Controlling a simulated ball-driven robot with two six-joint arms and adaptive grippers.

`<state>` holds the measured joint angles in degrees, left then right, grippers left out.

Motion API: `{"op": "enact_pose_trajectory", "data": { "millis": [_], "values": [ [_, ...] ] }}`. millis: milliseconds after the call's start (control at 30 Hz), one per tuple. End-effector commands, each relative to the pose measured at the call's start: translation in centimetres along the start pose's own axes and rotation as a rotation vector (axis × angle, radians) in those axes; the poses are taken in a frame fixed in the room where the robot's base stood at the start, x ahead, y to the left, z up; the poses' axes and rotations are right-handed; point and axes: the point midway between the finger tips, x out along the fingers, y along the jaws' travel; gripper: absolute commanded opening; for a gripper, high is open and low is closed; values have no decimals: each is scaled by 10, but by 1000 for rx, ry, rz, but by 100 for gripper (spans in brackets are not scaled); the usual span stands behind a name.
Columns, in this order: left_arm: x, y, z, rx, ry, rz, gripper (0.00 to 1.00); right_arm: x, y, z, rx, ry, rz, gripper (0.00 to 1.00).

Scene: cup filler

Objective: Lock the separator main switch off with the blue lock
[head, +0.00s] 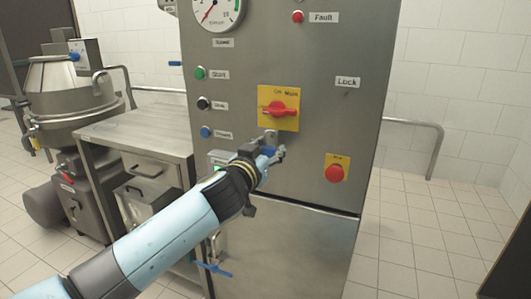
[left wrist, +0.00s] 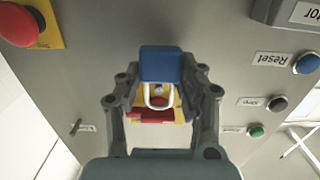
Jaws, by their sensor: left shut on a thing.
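The main switch (head: 278,109) is a red rotary handle on a yellow plate on the steel cabinet front. Its handle lies roughly horizontal. It also shows in the left wrist view (left wrist: 150,115), behind the lock. My left gripper (head: 271,148) is just below the yellow plate, in front of the panel. It is shut on the blue lock (left wrist: 162,63), whose pale U-shaped shackle (left wrist: 160,96) points toward the switch. The shackle looks apart from the switch, but the exact gap is unclear. My right gripper is not in view.
A red button on yellow (head: 335,173) sits at lower right of the switch. Several buttons, including green Start (head: 200,73), line the left side. A Lock label (head: 347,82) is at upper right; a small peg (left wrist: 76,127) shows in the wrist view. A steel table (head: 140,128) stands left.

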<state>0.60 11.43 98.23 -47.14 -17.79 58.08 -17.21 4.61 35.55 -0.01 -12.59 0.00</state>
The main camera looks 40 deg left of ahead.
Motion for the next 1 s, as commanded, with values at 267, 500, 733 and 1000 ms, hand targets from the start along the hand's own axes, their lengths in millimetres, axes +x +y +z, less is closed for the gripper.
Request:
{"op": "enact_pose_trajectory", "data": {
  "millis": [267, 500, 733, 1000],
  "values": [
    [18, 0, 2, 1, 1, 0, 2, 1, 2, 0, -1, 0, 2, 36],
    [27, 0, 7, 1, 0, 1, 2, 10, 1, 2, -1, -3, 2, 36],
    [28, 0, 6, 1, 1, 0, 2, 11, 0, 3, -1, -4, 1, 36],
    [28, 0, 5, 1, 1, 0, 2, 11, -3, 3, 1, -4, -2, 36]
  ]
}}
